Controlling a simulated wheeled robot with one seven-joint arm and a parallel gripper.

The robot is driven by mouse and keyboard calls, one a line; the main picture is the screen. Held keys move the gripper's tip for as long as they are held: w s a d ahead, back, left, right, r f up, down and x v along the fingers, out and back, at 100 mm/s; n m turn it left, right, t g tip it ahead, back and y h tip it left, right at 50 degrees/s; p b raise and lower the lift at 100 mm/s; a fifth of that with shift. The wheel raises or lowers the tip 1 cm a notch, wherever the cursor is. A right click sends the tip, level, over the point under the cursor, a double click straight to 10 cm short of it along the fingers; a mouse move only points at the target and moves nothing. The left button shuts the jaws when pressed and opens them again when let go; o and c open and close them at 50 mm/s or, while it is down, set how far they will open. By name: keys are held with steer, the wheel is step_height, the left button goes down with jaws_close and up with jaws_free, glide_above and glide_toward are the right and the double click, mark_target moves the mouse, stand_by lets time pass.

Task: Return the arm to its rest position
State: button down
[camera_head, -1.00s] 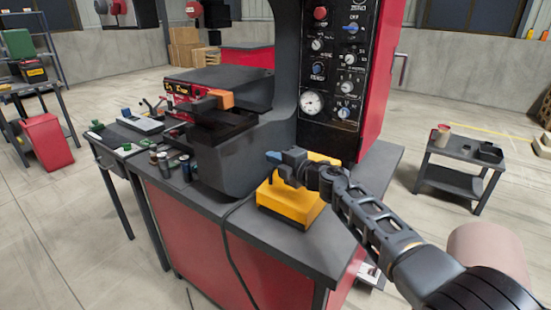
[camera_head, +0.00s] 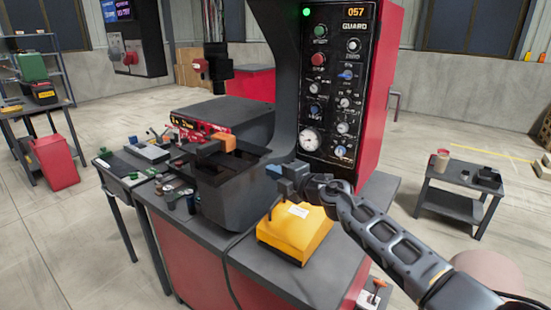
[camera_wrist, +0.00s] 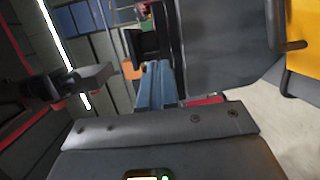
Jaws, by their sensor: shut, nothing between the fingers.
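My gripper (camera_head: 277,171) is at the end of my arm, which reaches in from the lower right in the head view. It is above the machine's table, beside the yellow box and in front of the dark machine column. Its blue fingers are together with nothing between them; they also show in the wrist view (camera_wrist: 156,88). The gripper appears apart from the yellow box (camera_head: 296,236), though the exact gap cannot be told.
A red and black machine with a control panel (camera_head: 338,90) stands close behind the gripper. Small parts (camera_head: 172,192) lie on the table at left. A small dark side table (camera_head: 455,190) stands at right, with open floor around it.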

steer(key=s+a+f+m+t+y, duration=0.1)
steer(key=s+a+f+m, duration=0.2)
steer(key=s, duration=0.5)
steer(key=s+a+m+t+y, duration=0.1)
steer(key=s+a+m, duration=0.2)
steer(key=s+a, duration=0.4)
steer(key=s+d+f+m+t+h, duration=0.3)
steer(key=s+m, duration=0.5)
steer(key=s, duration=0.6)
steer(key=s+d+f+m+h+b, duration=0.1)
steer(key=s+d+f+m+h, duration=0.3)
steer(key=s+d, duration=0.55)
steer(key=s+d+f+m+h, duration=0.1)
steer(key=s+d+m+h, duration=0.35)
steer(key=s, duration=0.85)
steer(key=s+d+r+m+g, duration=0.1)
steer(key=s+d+r+m, duration=0.1)
steer(key=s+d, duration=0.5)
steer(key=s+d+r+m+g+h, duration=0.1)
steer(key=s+d+r+m, duration=0.1)
steer(key=s+d+r, duration=0.2)
steer(key=s+d, duration=0.3)
steer(key=s, duration=0.2)
steer(key=shift+s+g, duration=0.15)
steer(key=shift+g, duration=0.25)
